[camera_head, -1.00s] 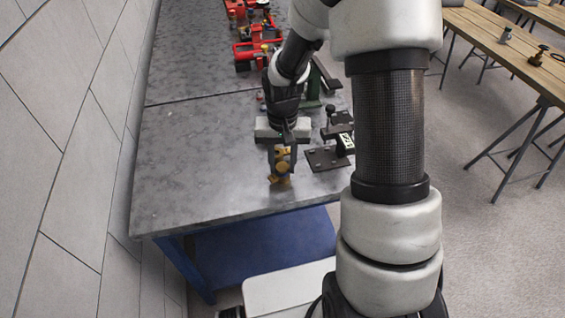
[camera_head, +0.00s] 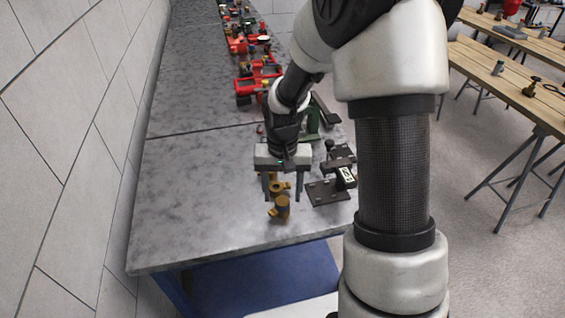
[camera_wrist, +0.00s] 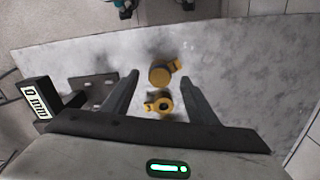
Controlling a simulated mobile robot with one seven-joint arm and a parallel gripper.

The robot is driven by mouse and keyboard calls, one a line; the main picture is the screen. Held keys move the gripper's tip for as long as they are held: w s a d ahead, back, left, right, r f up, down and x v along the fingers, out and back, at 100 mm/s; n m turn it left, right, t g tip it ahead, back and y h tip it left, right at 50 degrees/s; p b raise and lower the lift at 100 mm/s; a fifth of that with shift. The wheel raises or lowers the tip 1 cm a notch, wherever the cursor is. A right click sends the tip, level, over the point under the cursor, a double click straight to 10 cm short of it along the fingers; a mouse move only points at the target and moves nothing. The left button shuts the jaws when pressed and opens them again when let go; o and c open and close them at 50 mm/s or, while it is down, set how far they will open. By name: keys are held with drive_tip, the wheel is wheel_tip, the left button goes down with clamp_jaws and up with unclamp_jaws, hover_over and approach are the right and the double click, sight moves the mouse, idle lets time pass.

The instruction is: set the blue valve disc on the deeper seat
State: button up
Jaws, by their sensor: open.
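Two yellow-brass fittings stand close together on the grey bench. The nearer one (camera_head: 281,207) has a round, solid-looking top and a side stub; it also shows in the wrist view (camera_wrist: 159,76). The other fitting (camera_head: 278,187) is partly hidden by my gripper in the head view; in the wrist view (camera_wrist: 163,104) it shows a dark round opening. My gripper (camera_head: 283,192) is open and points down over the fittings. In the wrist view its fingers (camera_wrist: 160,78) are spread to either side of them, apart from both. I cannot make out a blue disc or tell which seat is deeper.
A dark plate (camera_head: 325,191) and a gauge with a digital display (camera_head: 347,175) stand just right of my gripper. Red pump parts (camera_head: 258,75) line the bench further back. The bench's front left is clear.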

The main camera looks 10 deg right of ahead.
wheel_tip(320, 180, up, 15)
drive_tip(key=p, duration=0.1)
idle(0.5)
drive_tip(key=s+r+n+t+p, duration=0.3)
drive_tip(key=s+r+t+p, duration=0.1)
drive_tip(key=s+r, duration=1.1)
drive_tip(key=s+t, duration=0.1)
drive_tip(key=s, duration=0.2)
drive_tip(key=shift+t+p, duration=0.3)
drive_tip(key=shift+p, duration=0.1)
